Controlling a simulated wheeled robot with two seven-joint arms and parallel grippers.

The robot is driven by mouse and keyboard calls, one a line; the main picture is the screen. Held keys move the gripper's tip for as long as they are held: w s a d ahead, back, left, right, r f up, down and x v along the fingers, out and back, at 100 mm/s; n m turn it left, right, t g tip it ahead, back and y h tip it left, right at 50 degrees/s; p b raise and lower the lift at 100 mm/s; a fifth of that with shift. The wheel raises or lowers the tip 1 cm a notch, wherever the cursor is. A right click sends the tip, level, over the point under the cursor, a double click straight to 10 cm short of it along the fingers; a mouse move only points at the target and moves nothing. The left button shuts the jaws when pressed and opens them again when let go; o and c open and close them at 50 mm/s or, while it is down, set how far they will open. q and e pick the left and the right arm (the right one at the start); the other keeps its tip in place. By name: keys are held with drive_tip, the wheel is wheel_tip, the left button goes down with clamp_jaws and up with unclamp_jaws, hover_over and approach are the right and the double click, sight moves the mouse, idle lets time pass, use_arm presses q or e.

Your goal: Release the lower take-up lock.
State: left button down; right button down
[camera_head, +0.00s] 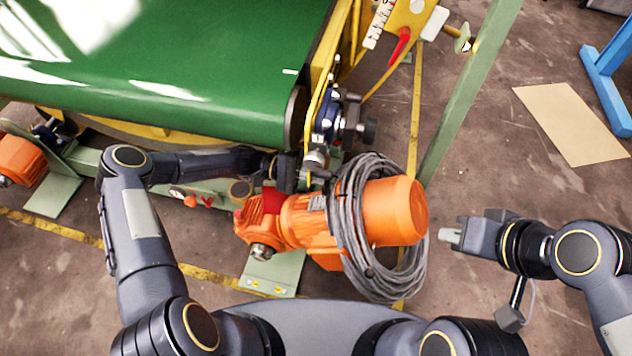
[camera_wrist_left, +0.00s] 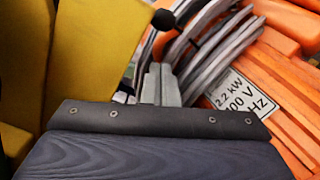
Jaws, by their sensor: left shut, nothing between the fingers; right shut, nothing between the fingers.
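I cannot clearly make out the lower take-up lock; the parts at the belt's end are crowded and partly covered by my left gripper. My left gripper (camera_head: 316,162) is shut and empty beside the yellow frame, just above the orange motor. In the left wrist view its fingertips (camera_wrist_left: 160,88) point between a yellow plate (camera_wrist_left: 85,60) and grey cable, with a black knob (camera_wrist_left: 163,19) just beyond them. A red lever (camera_head: 400,45) sits on the yellow bracket with a white scale, at the top of the head view. My right gripper (camera_head: 450,237) is shut and empty, right of the motor.
The orange motor (camera_head: 398,208) has a thick grey cable coil (camera_head: 352,225) looped around it. The green belt (camera_head: 180,60) fills the upper left. A green post (camera_head: 470,90) slants at the right. Open floor and a cardboard sheet (camera_head: 570,122) lie beyond it.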

use_arm(q)
drive_tip(key=shift+s+a+r, duration=0.1)
drive_tip(key=shift+s+r, duration=0.25)
drive_tip(key=shift+s, duration=0.35)
drive_tip(key=shift+s+a+r, duration=0.1)
drive_tip(key=shift+s+r, duration=0.2)
drive_tip(key=shift+s, duration=0.35)
drive_tip(key=shift+s, duration=0.4)
